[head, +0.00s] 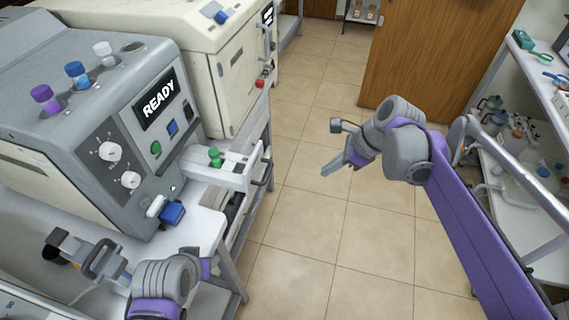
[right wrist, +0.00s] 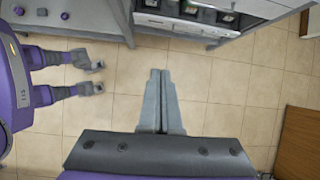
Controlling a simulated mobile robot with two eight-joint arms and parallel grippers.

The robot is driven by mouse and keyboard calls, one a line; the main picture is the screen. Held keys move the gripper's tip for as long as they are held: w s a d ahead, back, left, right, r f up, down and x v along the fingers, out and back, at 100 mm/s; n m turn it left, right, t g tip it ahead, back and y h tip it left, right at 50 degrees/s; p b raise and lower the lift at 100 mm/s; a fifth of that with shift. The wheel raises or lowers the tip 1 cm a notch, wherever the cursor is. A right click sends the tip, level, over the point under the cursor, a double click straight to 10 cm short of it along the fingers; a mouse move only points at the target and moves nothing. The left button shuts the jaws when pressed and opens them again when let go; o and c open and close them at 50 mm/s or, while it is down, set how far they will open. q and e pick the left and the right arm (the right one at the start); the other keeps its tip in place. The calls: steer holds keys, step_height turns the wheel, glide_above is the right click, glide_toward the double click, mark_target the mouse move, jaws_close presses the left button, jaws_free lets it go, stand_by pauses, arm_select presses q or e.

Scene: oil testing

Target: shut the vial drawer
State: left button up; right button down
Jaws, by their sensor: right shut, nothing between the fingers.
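The vial drawer (head: 232,174) is white and stands pulled out from the front of the grey machine (head: 92,150) in the head view. A green-capped vial (head: 215,157) sits in it. A handle (head: 264,166) is on its outer end. My right gripper (head: 336,168) is over open floor, to the right of the drawer handle and apart from it. In the right wrist view its two fingers (right wrist: 160,100) are together with nothing between them. My left gripper (head: 100,264) is at the lower left by the white table, and its fingers are not clear.
The machine's top holds several capped vials. A cream cabinet (head: 235,75) stands behind. A white shelf (head: 520,170) with glassware is at the right. The tiled floor (head: 310,215) between is clear.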

mark_target(211, 151)
step_height(211, 151, up, 4)
steer(key=a+y, duration=0.2)
arm_select(q)
steer(key=shift+w+d+r+p, duration=0.1)
steer(key=shift+w+r+p, duration=0.2)
steer(key=shift+w+r, duration=0.2)
arm_select(e)
steer(key=w+a+f, duration=0.3)
steer(key=a+f, duration=0.5)
steer(key=a, duration=0.2)
steer(key=shift+f, duration=0.15)
arm_select(q)
steer(key=shift+s, duration=0.1)
arm_select(e)
steer(key=shift+a, duration=0.1)
steer(key=shift+a, duration=0.1)
